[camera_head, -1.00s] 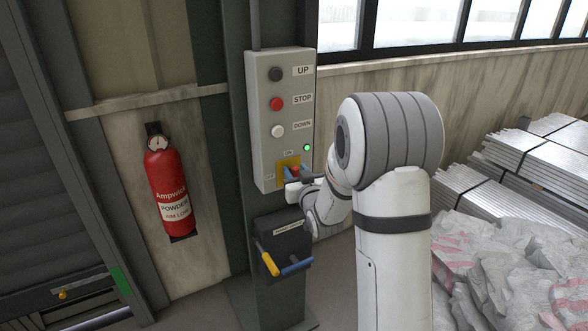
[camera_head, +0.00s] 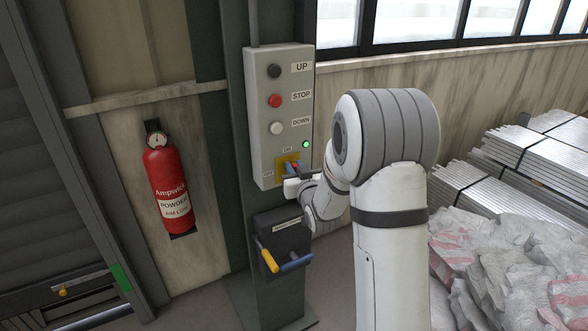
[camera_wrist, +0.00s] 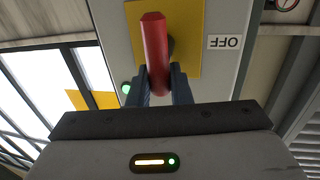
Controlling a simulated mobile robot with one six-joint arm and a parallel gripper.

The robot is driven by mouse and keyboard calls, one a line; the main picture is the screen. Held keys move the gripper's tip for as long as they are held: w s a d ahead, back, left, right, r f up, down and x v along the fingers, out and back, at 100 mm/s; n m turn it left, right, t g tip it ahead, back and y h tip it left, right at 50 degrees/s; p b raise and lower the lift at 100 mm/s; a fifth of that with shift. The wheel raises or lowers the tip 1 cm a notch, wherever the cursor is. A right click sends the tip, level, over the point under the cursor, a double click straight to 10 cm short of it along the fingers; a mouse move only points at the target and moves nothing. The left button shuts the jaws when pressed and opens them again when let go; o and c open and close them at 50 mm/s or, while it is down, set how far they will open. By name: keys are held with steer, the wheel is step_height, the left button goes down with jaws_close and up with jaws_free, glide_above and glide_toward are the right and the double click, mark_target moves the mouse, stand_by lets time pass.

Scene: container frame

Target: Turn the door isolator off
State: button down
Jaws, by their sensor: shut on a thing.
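The door isolator is a red handle (camera_wrist: 155,45) on a yellow plate (camera_wrist: 190,50) at the foot of the grey control box (camera_head: 264,110). In the wrist view the plate has an OFF label (camera_wrist: 225,42) beside it, seen upside down. My gripper (camera_wrist: 162,85) has its dark fingers on either side of the red handle and is shut on it. In the head view my gripper (camera_head: 298,172) is at the yellow plate (camera_head: 283,161), and the arm and fingers partly hide the handle. The green lamp (camera_head: 305,144) above the plate is lit.
UP, STOP and DOWN buttons are above the isolator on the box. A dark box (camera_head: 282,238) with yellow and blue handles is just below my gripper. A red extinguisher (camera_head: 167,187) hangs at left. Metal bundles (camera_head: 520,150) and wrapped sacks (camera_head: 500,265) lie at right.

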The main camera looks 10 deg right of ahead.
steer(key=shift+b, duration=0.3)
steer(key=shift+d+f+m+b, duration=0.15)
steer(key=shift+d+m+b, duration=0.1)
steer(key=shift+m+b, duration=0.7)
steer(key=shift+w+d+m+g+b, duration=0.15)
steer(key=shift+m+g+b, duration=0.15)
steer(key=shift+m, duration=0.35)
steer(key=shift+d+m+g+b, duration=0.2)
steer(key=shift+m+b, duration=0.15)
steer(key=shift+m, duration=0.25)
steer(key=shift+w+d+f+m+g+y+p, duration=0.15)
steer(key=shift+f+m+g+y+p, duration=0.25)
steer(key=shift+m+p, duration=1.1)
steer(key=shift+d+f+m+g+y+p, duration=0.2)
steer(key=shift+d+f+m+y+p, duration=0.4)
steer(key=shift+m, duration=1.65)
steer(key=shift+w+a+f+m+g+y+p, duration=0.1)
steer(key=shift+m+g+y+p, duration=0.2)
steer(key=shift+m+p, duration=1.25)
steer(key=shift+m+b, duration=0.3)
steer(key=shift+m, duration=0.1)
steer(key=c, duration=1.4)
jaws_free()
